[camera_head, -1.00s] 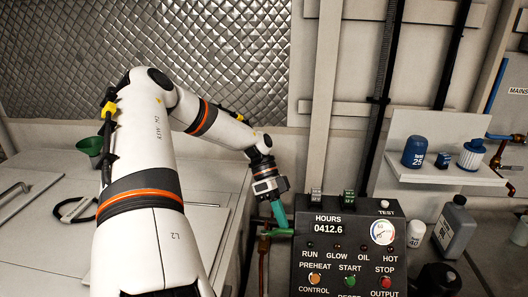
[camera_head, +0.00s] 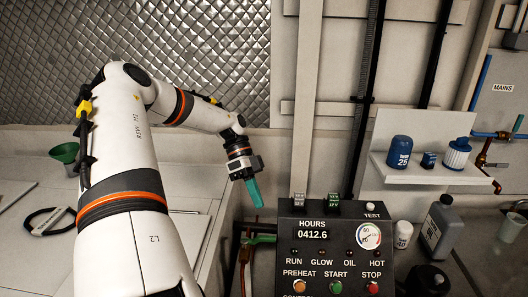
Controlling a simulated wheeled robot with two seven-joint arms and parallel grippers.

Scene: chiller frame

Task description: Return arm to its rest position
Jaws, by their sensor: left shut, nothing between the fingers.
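My left arm (camera_head: 133,190) comes in from the lower left and bends over toward the control panel. My left gripper (camera_head: 256,195), with green fingers, is shut and empty. It points down, in the air at the upper left of the black control panel (camera_head: 325,243). A green valve handle (camera_head: 262,239) sticks out at the panel's left side, below the fingertips; a gap shows between them. My right gripper is not in view.
A white shelf (camera_head: 421,177) at the right holds blue filters (camera_head: 400,152). A grey bottle (camera_head: 437,225) stands below it. A green funnel (camera_head: 64,152) and a black loop (camera_head: 45,221) are on the left surface. A quilted metal wall (camera_head: 190,50) rises behind my arm.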

